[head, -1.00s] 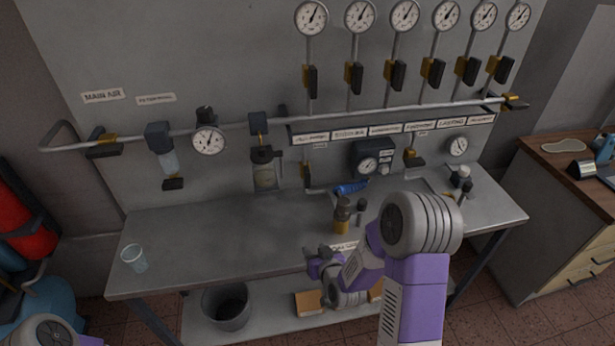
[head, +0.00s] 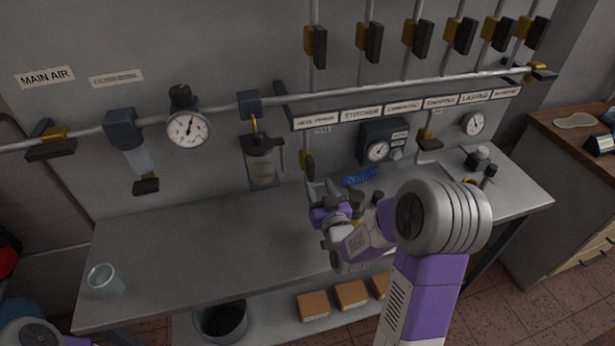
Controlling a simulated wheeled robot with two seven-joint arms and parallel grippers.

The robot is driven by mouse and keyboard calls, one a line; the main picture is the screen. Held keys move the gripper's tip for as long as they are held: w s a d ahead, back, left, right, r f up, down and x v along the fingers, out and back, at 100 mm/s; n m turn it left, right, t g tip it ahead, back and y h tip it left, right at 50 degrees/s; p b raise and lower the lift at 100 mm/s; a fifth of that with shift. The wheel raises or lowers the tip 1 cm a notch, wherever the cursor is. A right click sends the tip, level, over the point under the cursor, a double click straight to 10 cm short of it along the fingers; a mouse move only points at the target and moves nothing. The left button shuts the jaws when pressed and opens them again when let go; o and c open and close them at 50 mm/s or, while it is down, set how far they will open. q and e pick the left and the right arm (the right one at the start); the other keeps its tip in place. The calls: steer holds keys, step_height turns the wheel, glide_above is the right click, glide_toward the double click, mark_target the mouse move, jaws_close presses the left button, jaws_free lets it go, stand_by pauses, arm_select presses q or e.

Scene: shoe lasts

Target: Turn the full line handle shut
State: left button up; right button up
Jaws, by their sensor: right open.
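No label I can read says "full line", so I cannot tell which valve handle that is. The nearest black-and-yellow valve handle (head: 308,163) is on a drop pipe below the label strip, pointing down along its pipe. My right gripper (head: 318,188) is open over the bench, just below this handle in the picture; I see no contact. Another lower handle (head: 429,143) sits crosswise to the right. Several black handles, such as the leftmost (head: 317,46), hang along the upper pipes. The main air handle (head: 50,150) lies along the pipe at left. My left gripper is out of view.
A blue coiled hose (head: 359,177) and a grey regulator box (head: 383,142) are right of my right gripper. A clear cup (head: 105,281) stands on the bench (head: 190,245) at front left. The bench's middle is clear. A bin (head: 221,321) and boxes (head: 313,305) are below.

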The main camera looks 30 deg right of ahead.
mark_target(312, 173)
steer(key=shift+x, duration=3.8)
steer(key=shift+a+f, duration=0.1)
steer(key=shift+f, duration=0.1)
jaws_close()
